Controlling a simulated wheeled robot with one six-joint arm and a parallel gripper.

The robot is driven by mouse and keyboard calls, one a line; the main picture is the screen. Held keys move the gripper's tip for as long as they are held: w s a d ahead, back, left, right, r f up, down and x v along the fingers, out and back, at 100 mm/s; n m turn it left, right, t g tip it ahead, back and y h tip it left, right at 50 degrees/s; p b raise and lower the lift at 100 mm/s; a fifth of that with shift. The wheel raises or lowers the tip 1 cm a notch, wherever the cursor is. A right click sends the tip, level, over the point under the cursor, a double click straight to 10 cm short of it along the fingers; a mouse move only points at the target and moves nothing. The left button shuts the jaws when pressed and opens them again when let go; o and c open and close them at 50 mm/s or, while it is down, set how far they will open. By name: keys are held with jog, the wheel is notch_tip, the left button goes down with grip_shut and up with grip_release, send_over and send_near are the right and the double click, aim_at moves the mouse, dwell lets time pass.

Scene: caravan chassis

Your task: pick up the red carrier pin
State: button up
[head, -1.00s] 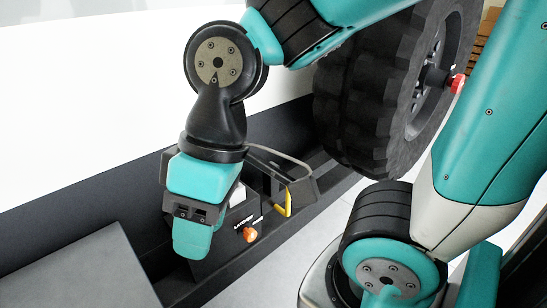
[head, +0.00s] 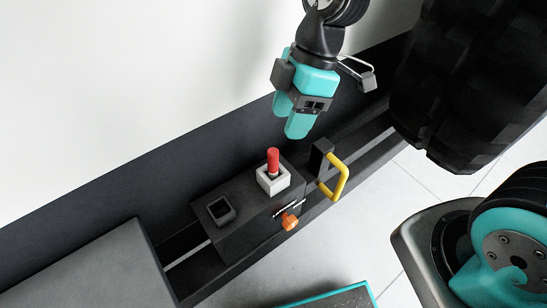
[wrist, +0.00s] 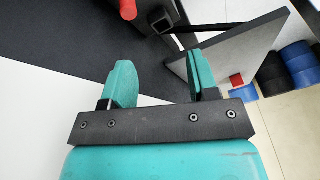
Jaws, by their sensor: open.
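The red carrier pin (head: 273,158) stands upright in a white square holder (head: 272,182) on top of a dark box (head: 240,233). The box also bears an empty-looking dark square socket (head: 221,211) left of the holder. My gripper (head: 290,117) is open, with nothing between its teal fingers, above and slightly right of the pin and apart from it. In the wrist view the pin (wrist: 128,9) shows only in part at the top edge, beyond the open fingers (wrist: 160,78). The dark socket (wrist: 160,19) is right of it there.
A yellow handle (head: 338,178) and an orange knob (head: 290,222) stick out near the box's front right. A large tyre (head: 475,85) is at the upper right. A grey panel (head: 85,268) lies at the lower left. A white wall (head: 130,90) rises behind the dark rail.

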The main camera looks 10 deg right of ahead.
aim_at(273, 151)
jog(key=w+f+n, duration=0.1)
jog(key=f+n, duration=0.1)
jog(key=w+f+n, duration=0.1)
jog(key=f+n, duration=0.1)
jog(key=w+a+f+n+p, duration=0.1)
jog(key=f+n, duration=0.1)
jog(key=f, duration=0.1)
jog(key=shift+w+n+g, duration=0.3)
jog(key=shift+w+g, duration=0.1)
jog(key=shift+a+f, duration=0.1)
jog(key=shift+f, duration=0.3)
jog(key=p+x, duration=0.1)
jog(key=x, duration=0.2)
jog(key=p+x, duration=0.1)
jog(key=x, duration=0.3)
jog(key=shift+s+f, duration=0.1)
jog(key=shift+s, duration=0.15)
grip_shut()
